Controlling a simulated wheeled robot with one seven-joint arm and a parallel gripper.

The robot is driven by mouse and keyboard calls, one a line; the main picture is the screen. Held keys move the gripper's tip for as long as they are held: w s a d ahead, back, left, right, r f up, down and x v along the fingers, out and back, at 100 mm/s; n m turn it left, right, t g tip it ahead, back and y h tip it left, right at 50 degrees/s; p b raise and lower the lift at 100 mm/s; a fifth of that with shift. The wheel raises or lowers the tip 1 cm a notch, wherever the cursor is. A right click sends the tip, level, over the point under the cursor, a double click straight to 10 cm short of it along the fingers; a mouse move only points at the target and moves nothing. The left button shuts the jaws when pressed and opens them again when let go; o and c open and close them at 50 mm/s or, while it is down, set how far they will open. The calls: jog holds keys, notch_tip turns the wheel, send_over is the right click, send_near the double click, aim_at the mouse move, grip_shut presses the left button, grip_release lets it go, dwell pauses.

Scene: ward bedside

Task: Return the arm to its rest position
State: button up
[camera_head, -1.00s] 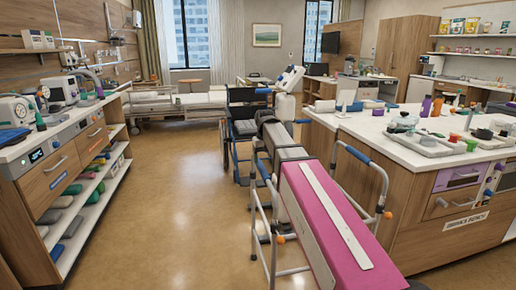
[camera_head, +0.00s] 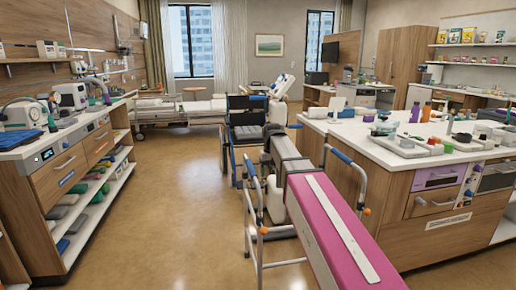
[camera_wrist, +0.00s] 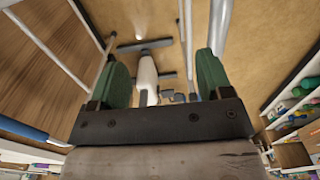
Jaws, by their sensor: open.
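My arm (camera_head: 335,230), with a pink link and a grey link beyond it, stretches forward from the lower right of the head view. It passes over or beside a walking frame; I cannot tell the clearance. My gripper (camera_wrist: 162,62) shows in the wrist view with two green finger pads set wide apart. It is open, and I see nothing held between the pads. A white object and grey metal parts show beyond the fingers, near the floor. In the head view the gripper's fingers are too small and hidden by the arm to make out.
The walking frame (camera_head: 341,155) has blue grips and stands close to the arm. A wheelchair (camera_head: 238,105) stands beyond it. A cluttered island counter (camera_head: 335,128) is at the right, and a counter with shelves (camera_head: 95,128) at the left. Open floor (camera_head: 175,210) lies between.

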jog(key=s+d+f+m, duration=0.1)
jog(key=s+d+f, duration=0.5)
jog(key=s+f, duration=0.4)
jog(key=s+d+f+m, duration=0.1)
jog(key=s+d+f, duration=0.6)
jog(key=f, duration=0.9)
jog(key=s, duration=0.3)
jog(key=shift+s+d+f, duration=0.15)
jog(key=shift+s+f, duration=0.05)
jog(key=shift+f, duration=0.15)
